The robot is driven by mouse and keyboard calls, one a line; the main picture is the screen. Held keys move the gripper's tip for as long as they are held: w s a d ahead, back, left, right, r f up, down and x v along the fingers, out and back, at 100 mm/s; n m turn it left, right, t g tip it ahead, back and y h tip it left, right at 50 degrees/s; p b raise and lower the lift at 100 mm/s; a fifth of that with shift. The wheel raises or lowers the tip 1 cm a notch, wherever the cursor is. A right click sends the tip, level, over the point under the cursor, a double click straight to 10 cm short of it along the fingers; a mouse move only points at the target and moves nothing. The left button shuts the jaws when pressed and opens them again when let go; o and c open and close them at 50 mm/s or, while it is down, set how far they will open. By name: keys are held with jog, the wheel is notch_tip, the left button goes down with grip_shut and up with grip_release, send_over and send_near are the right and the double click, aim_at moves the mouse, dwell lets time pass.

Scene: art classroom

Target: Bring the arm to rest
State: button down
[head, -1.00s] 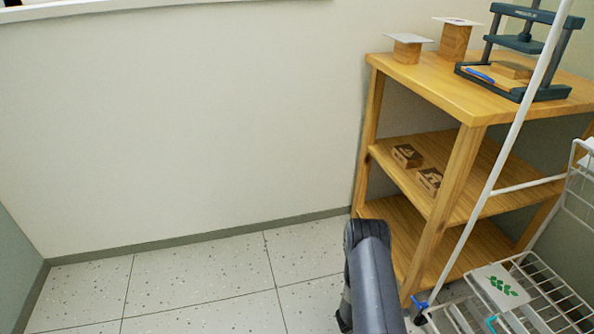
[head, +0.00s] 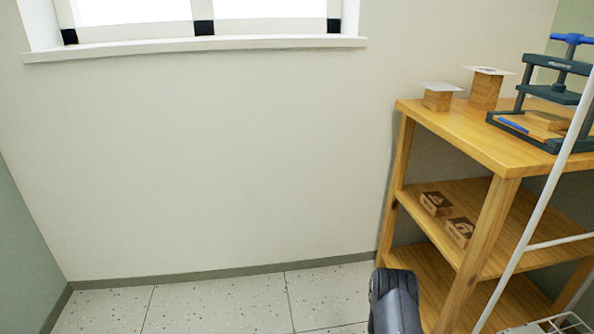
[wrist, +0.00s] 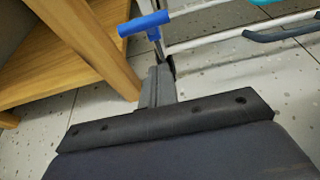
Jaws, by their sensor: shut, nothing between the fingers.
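My gripper (wrist: 158,80) shows in the wrist view as a narrow grey pair of fingers beyond a dark, bolted plate. The fingers are together, with nothing held. They point toward the foot of a white wire rack (wrist: 210,38), over the speckled floor. In the head view only a dark link of my arm shows at the bottom, in front of the wooden shelf unit (head: 487,230); the gripper itself is out of sight there.
The shelf unit bears a dark press (head: 560,90) and wooden blocks with cards on top; two printed blocks (head: 436,203) lie on its middle shelf. In the wrist view a wooden leg (wrist: 92,45) and a blue lever (wrist: 143,23) are close. Floor (head: 215,303) to the left is clear.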

jog(key=shift+s+a+f, duration=0.1)
jog(key=shift+a+f, duration=0.9)
jog(key=shift+a, duration=0.3)
jog(key=shift+r, duration=0.1)
dwell(0.5)
